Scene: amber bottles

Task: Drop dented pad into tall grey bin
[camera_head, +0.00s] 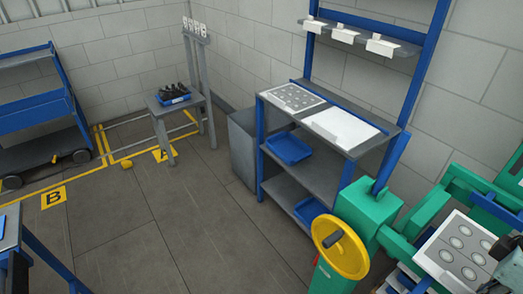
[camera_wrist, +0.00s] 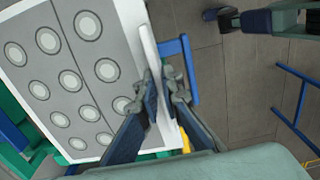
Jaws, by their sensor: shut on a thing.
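My gripper (camera_wrist: 167,78) is shut on a thin white slab in the wrist view, which I take to be the pad (camera_wrist: 149,45). It is seen nearly edge-on, so no dent shows. The pad is beside the edge of a white board with grey rings (camera_wrist: 70,82); I cannot tell whether they touch. In the head view my gripper (camera_head: 505,248) is at the right edge, by the ringed board (camera_head: 462,252), and the pad cannot be made out. The tall grey bin (camera_head: 243,150) stands on the floor left of the grey shelf bench, far from my gripper.
The blue-framed bench (camera_head: 275,115) holds a ringed sheet, a white sheet and blue trays. A green machine with a yellow handwheel (camera_head: 341,246) stands between my gripper and the bin. A small table (camera_head: 172,103) is behind the bin.

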